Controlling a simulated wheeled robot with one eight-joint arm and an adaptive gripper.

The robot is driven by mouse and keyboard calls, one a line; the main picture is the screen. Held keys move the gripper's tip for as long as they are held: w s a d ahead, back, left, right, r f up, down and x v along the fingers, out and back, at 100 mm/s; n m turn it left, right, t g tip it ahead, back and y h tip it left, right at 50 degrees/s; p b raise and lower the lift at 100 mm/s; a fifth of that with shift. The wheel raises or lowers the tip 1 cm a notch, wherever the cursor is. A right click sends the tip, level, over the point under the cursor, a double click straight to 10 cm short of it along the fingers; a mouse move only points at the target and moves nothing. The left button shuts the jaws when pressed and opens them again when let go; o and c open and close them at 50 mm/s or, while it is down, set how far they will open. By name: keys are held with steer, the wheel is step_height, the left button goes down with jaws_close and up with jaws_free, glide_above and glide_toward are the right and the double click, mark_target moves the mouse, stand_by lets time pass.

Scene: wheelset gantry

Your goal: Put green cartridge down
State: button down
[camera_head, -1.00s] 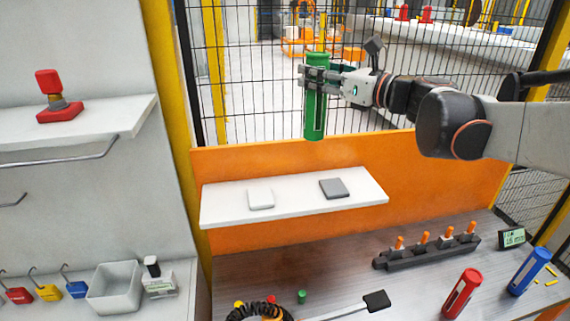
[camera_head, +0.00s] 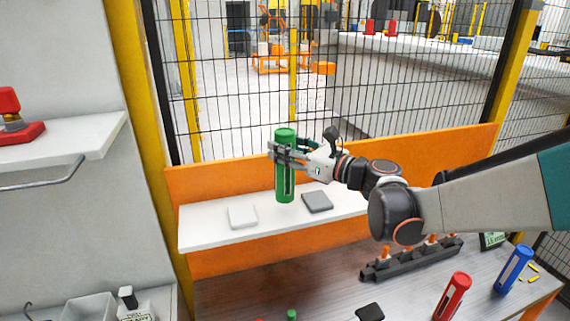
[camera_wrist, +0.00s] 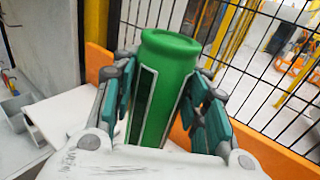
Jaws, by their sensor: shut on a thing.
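The green cartridge (camera_head: 285,176) is upright in my gripper (camera_head: 288,153), which is shut around its upper half. Its lower end appears at or just above the white shelf (camera_head: 200,240), between the white pad and the grey pad; I cannot tell whether it touches. In the wrist view the green cartridge (camera_wrist: 165,90) stands between both fingers of my gripper (camera_wrist: 165,100), and its bottom end is hidden.
A white pad (camera_head: 242,216) and a grey pad (camera_head: 317,202) lie on the shelf. An orange panel (camera_head: 400,162) and wire fence (camera_head: 330,90) stand behind. Below, a red cartridge (camera_head: 453,296), a blue cartridge (camera_head: 513,269) and a dark rack (camera_head: 410,262) are on the bench.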

steer(key=shift+s+f, duration=0.1)
steer(key=shift+f, duration=1.9)
steer(key=shift+b, duration=0.3)
steer(key=shift+f, duration=0.15)
steer(key=c, duration=0.9)
jaws_free()
steer(key=shift+c, duration=0.2)
steer(key=v, duration=1.2)
